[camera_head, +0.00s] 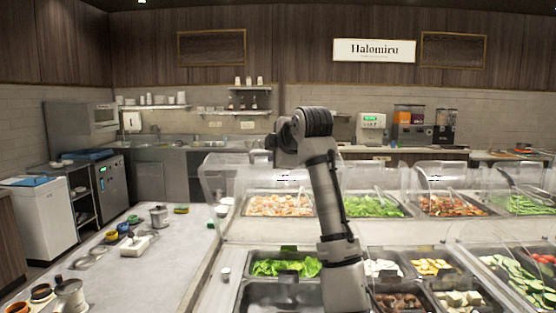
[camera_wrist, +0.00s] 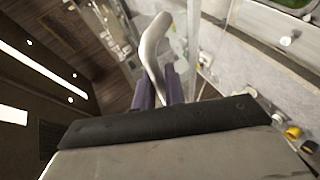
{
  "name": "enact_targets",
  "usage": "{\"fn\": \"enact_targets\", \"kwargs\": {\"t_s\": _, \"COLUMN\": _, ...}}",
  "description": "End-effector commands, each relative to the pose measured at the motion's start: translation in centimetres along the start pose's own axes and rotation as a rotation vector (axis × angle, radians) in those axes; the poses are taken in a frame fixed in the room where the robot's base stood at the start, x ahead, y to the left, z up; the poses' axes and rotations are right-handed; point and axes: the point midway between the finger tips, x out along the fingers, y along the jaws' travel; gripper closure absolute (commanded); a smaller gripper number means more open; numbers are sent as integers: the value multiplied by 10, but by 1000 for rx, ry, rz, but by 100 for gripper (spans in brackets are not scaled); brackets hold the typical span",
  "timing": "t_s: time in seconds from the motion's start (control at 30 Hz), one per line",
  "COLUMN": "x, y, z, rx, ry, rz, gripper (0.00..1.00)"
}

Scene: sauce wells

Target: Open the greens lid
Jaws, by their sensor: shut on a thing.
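My gripper (camera_wrist: 160,92) shows in the wrist view with its two dark fingers closed around the lower end of a curved pale grey handle (camera_wrist: 152,45). A clear, see-through panel is beside the handle, but I cannot tell how they join. In the head view my arm reaches up in front of the clear lids, and the fingertips are hidden. A clear domed lid (camera_head: 232,172) is at the left of the back row. Chopped greens (camera_head: 375,207) lie in a back-row pan, and leafy greens (camera_head: 285,267) lie in a front-row pan.
A clear lid (camera_head: 440,178) stands further right over other food pans. Several open pans fill the front row, including yellow pieces (camera_head: 431,267). The left counter (camera_head: 150,265) holds a small pot (camera_head: 159,216) and cups, with bare space near its right edge.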

Motion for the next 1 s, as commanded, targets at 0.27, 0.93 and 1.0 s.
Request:
{"fn": "enact_targets", "kwargs": {"t_s": 0.27, "x": 1, "y": 1, "z": 0, "rx": 2, "ry": -4, "rz": -2, "gripper": 100}}
{"fn": "enact_targets", "kwargs": {"t_s": 0.93, "x": -6, "y": 0, "z": 0, "rx": 0, "ry": -3, "rz": 0, "gripper": 80}}
{"fn": "enact_targets", "kwargs": {"t_s": 1.0, "x": -14, "y": 0, "z": 0, "rx": 0, "ry": -3, "rz": 2, "gripper": 80}}
